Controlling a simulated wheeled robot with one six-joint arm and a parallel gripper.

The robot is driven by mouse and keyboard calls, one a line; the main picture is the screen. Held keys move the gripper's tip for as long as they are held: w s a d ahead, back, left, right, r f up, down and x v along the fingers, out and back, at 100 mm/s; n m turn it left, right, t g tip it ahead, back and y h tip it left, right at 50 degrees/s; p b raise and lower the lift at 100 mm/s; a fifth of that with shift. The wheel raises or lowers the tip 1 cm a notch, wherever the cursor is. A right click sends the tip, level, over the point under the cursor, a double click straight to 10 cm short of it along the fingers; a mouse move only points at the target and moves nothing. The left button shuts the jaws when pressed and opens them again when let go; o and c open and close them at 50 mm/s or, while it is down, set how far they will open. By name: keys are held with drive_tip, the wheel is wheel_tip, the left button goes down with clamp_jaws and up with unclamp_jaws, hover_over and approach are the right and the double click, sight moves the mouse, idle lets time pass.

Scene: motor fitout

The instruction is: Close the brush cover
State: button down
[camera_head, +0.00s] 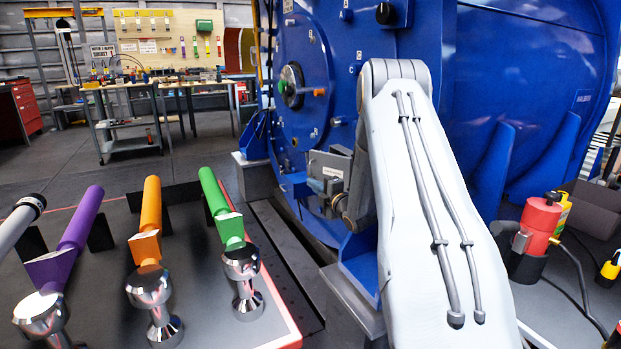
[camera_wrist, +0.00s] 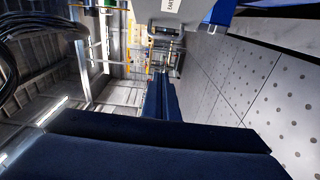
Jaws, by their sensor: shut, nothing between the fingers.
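The large blue motor (camera_head: 310,50) fills the centre and right of the head view. My arm reaches over to the lower part of its end face. My gripper (camera_head: 332,182) is at the end of the arm, close to the motor's lower side, and is shut and empty. The lower arm partly hides this area. A grey plate with a white label (camera_head: 327,164) shows there; I cannot tell whether it is the brush cover. In the wrist view a grey labelled part (camera_wrist: 177,12) is at the top, and dark blue surfaces (camera_wrist: 140,155) fill the bottom.
At the left, a dark tray (camera_head: 100,265) holds tools with purple, orange and green handles. A red and black container (camera_head: 537,228) stands on the floor at the right. Workbenches (camera_head: 130,95) stand far back. Grey floor is clear between the benches and motor.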

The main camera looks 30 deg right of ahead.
sight(327, 172)
drive_tip(key=w+d+b, duration=0.2)
drive_tip(key=w+d, duration=0.1)
drive_tip(key=w, duration=0.6)
drive_tip(key=shift+d, duration=0.25)
drive_tip(key=shift+w+f, duration=0.1)
